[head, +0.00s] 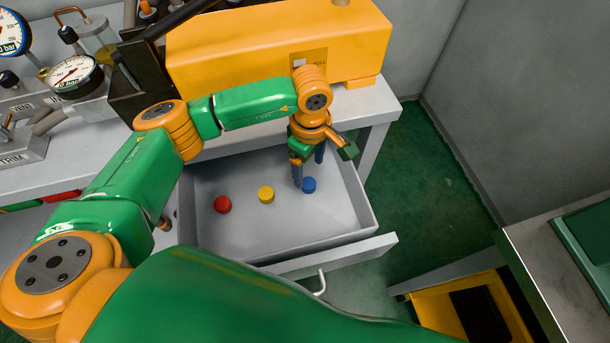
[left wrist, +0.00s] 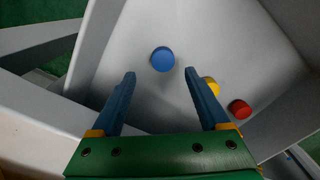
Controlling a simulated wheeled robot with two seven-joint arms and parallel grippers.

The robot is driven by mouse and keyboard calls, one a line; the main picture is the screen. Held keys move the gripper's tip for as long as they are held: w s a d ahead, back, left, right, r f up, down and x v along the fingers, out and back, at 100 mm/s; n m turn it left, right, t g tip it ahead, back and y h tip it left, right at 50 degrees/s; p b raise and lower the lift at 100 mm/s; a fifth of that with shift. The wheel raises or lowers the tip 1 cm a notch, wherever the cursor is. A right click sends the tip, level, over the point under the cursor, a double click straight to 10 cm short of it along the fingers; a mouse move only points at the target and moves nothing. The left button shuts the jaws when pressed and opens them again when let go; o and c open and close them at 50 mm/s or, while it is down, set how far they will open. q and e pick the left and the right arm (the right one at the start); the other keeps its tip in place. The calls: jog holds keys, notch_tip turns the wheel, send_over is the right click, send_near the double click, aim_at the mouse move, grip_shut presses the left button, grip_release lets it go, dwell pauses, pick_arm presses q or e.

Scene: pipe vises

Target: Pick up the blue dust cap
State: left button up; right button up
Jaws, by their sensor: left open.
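The blue dust cap (head: 309,185) lies on the floor of the open grey drawer (head: 350,237), towards its right side. In the left wrist view the blue cap (left wrist: 162,59) shows just beyond and between the two fingertips, with no contact visible. My left gripper (head: 308,172) points down into the drawer, open and empty, with one finger just left of the cap in the head view. The left wrist view shows its fingers (left wrist: 158,72) spread apart. My right gripper is not in view.
A yellow cap (head: 266,195) and a red cap (head: 222,204) lie left of the blue one in the drawer. The drawer walls surround the fingers. A large yellow machine (head: 270,45) stands on the bench behind. Gauges (head: 73,74) stand at the left.

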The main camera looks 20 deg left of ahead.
aim_at(309, 183)
pick_arm(q)
jog(key=f, duration=0.2)
jog(key=s+f+p, duration=0.1)
jog(key=f, duration=0.1)
jog(key=shift+d, duration=0.25)
jog(key=shift+w+a+f, duration=0.15)
jog(key=shift+w+f, duration=0.05)
jog(key=shift+f, duration=0.3)
jog(key=shift+r, duration=0.1)
grip_shut()
